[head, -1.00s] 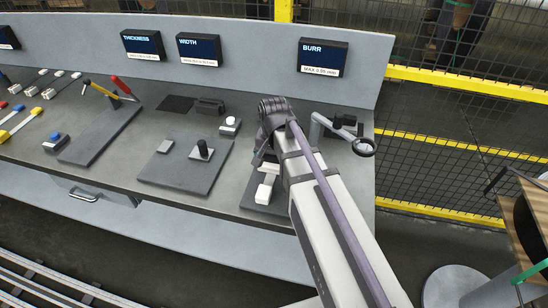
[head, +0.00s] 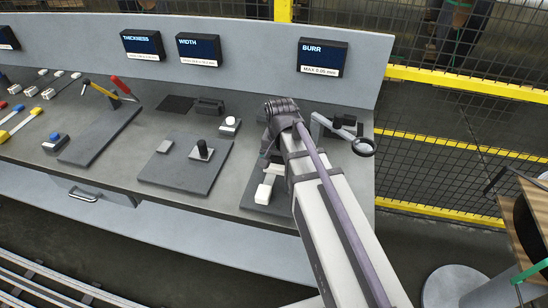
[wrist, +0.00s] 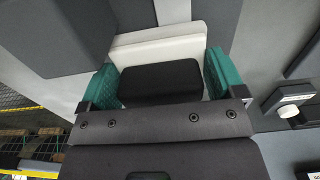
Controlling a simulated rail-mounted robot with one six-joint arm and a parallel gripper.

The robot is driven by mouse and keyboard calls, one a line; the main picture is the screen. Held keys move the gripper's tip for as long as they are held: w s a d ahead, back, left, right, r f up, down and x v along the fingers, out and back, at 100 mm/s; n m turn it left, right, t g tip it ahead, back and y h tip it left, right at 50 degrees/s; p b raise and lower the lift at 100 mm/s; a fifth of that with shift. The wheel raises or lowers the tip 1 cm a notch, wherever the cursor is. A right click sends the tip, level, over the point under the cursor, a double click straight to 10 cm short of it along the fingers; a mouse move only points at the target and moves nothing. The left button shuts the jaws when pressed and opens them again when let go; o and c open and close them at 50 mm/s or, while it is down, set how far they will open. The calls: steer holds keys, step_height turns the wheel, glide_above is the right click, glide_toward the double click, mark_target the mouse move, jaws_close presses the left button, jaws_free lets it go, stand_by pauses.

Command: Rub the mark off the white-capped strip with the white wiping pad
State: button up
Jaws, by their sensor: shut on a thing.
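In the wrist view, my gripper (wrist: 160,82) has green-padded fingers shut on the black grip of the white wiping pad (wrist: 170,42). The pad's white body shows beyond and beside the grip. In the head view, the white-capped strip lies on a dark plate, and its white cap (head: 263,194) is at the near end. The mark cannot be made out, and whether the pad touches the strip is unclear.
The BURR display (head: 323,58) is on the back panel, with yellow fencing beyond.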

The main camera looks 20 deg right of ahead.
steer(key=shift+w+a, duration=0.5)
steer(key=shift+a, duration=0.3)
steer(key=shift+w+a, duration=0.45)
steer(key=shift+a, duration=0.35)
steer(key=shift+s+d, duration=0.5)
steer(key=shift+d, duration=0.35)
steer(key=shift+s+d, duration=0.45)
steer(key=shift+d, duration=0.35)
steer(key=shift+w+a, duration=0.1)
steer(key=shift+a, duration=0.05)
steer(key=shift+w+a, duration=0.4)
steer(key=shift+a, duration=0.3)
step_height(320, 180, up, 7)
steer(key=p, duration=0.7)
